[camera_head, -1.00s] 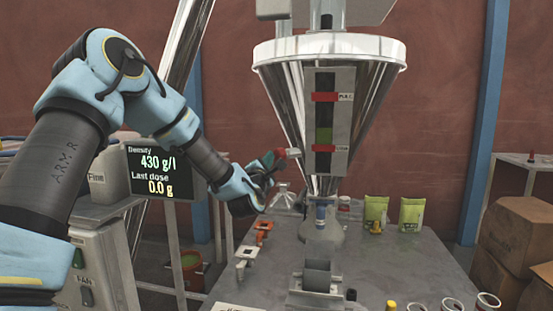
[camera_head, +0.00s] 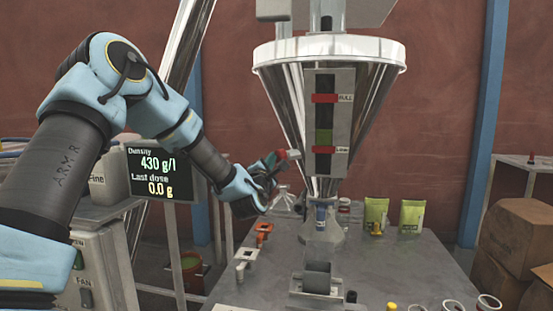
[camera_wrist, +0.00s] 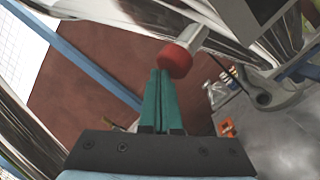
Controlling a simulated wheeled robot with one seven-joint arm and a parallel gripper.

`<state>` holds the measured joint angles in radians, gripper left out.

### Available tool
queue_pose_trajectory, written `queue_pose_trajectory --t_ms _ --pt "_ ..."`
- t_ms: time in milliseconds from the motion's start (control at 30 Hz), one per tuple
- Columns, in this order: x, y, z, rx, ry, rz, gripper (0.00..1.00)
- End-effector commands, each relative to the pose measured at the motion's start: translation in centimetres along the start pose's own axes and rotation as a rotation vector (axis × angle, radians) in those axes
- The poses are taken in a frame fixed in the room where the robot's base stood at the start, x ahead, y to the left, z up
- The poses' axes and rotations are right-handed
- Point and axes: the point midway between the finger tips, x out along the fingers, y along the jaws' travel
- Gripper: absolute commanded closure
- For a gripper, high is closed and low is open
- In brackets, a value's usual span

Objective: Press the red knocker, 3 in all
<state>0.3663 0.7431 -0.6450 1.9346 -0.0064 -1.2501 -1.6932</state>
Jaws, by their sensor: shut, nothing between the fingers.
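The red knocker (camera_wrist: 175,60) is a round red cap on a pale stem that sticks out from the shiny hopper. In the head view the knocker (camera_head: 281,153) is small and partly hidden by my fingers at the hopper's left side. My gripper (camera_wrist: 160,72) is shut and empty, its green fingers together. The fingertips are right at the cap, overlapping its lower left edge in the wrist view. I cannot tell if they touch it. In the head view my gripper (camera_head: 272,160) is just left of the knocker.
The steel hopper (camera_head: 370,85) stands above the grey table (camera_head: 400,265). A display (camera_head: 160,172) reads density 430 g/l and last dose 0.0 g. Green pouches (camera_head: 411,216) stand at the back of the table, and white cups (camera_head: 487,303) at the front right.

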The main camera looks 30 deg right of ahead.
Motion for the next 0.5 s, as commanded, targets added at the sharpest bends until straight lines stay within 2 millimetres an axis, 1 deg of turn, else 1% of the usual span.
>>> queue_pose_trajectory --t_ms 500 --pt "0.44 -0.32 0.37 -0.001 -0.001 0.001 1.00"
